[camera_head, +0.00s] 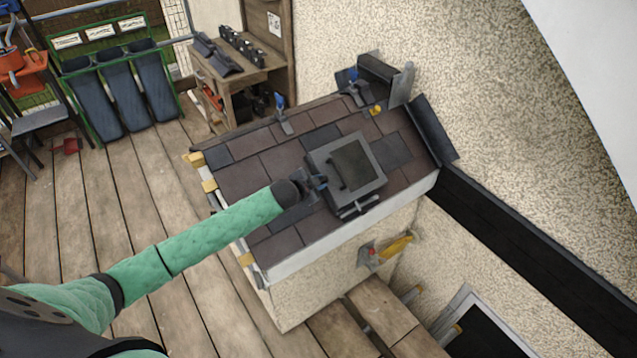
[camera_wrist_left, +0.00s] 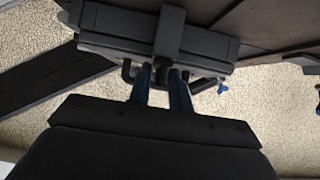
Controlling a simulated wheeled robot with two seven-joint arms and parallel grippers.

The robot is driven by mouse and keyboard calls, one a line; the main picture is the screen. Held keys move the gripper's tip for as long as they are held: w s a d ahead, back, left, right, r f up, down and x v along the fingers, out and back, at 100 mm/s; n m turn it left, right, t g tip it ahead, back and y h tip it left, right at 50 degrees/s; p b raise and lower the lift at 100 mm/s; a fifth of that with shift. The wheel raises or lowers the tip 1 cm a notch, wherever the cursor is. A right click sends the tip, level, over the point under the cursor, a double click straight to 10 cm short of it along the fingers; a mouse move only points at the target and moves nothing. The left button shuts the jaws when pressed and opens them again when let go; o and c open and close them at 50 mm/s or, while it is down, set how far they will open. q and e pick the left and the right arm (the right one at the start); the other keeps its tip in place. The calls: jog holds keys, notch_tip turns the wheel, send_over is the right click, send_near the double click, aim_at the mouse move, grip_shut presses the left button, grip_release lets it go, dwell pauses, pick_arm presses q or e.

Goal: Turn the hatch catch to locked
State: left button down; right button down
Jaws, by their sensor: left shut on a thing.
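The roof hatch (camera_head: 352,165), a grey raised frame with a dark pane, sits on the small tiled roof. My left gripper (camera_head: 320,183) is at the hatch's left side, its blue fingers reaching the frame's edge. In the left wrist view, the hatch frame (camera_wrist_left: 215,45) spans the top and my left gripper (camera_wrist_left: 164,88) is shut on the dark hatch catch (camera_wrist_left: 164,74) at its edge. The fingers and frame partly hide the catch, so I cannot tell how far it is turned. My right gripper is not in view.
Brown and grey tiles (camera_head: 283,160) surround the hatch. A silver bar (camera_head: 358,207) lies at its front edge. A yellow-handled tool (camera_head: 392,248) is on the wall below. Open plank decking (camera_head: 150,230) is at left.

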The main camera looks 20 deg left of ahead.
pick_arm(q)
jog(key=c, duration=1.5)
grip_release()
jog(key=shift+c, duration=0.2)
